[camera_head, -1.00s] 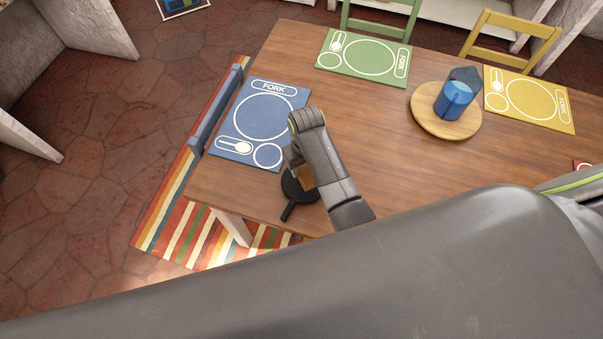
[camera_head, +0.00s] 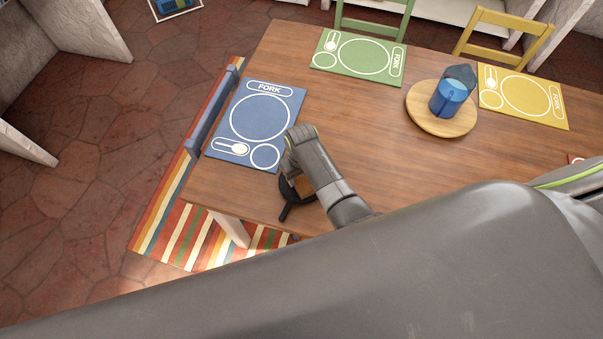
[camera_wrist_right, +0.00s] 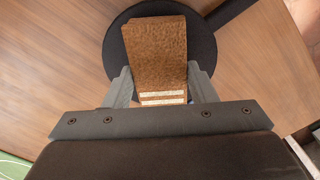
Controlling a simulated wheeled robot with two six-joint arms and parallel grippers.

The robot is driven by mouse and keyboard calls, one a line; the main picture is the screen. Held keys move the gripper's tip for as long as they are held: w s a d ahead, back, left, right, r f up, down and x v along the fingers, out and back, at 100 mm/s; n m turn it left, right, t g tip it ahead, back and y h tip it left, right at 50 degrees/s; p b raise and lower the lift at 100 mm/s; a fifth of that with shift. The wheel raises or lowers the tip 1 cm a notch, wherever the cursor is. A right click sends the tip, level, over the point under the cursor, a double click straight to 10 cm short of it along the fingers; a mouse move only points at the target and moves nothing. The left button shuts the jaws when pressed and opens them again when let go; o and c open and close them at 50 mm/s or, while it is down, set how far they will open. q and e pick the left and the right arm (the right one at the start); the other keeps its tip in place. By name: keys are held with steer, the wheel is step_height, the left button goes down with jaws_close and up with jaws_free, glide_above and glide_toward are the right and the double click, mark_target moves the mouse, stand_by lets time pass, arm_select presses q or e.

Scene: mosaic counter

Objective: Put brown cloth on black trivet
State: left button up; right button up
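The brown cloth (camera_wrist_right: 155,52), with pale stripes at one end, shows in the right wrist view between the fingers of my right gripper (camera_wrist_right: 160,80). The fingers lie against both its sides. The round black trivet (camera_wrist_right: 202,45) is directly behind the cloth in that view; whether the cloth touches it I cannot tell. In the head view, my right gripper (camera_head: 290,165) covers part of the trivet (camera_head: 286,212), whose handle points toward the table's front edge. Only a small brown patch of the cloth (camera_head: 304,183) shows there. My left gripper is not in view.
A blue placemat (camera_head: 232,146) lies just beyond the trivet. Green (camera_head: 326,62) and yellow (camera_head: 548,118) placemats lie farther back. A round wooden board (camera_head: 425,117) holds a blue cup (camera_head: 450,97). The middle of the wooden table (camera_head: 365,130) is clear.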

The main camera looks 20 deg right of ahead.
mark_target(301, 177)
steer(key=o, duration=0.4)
steer(key=shift+r, duration=0.1)
step_height(301, 177, up, 12)
stand_by(0.6)
stand_by(0.4)
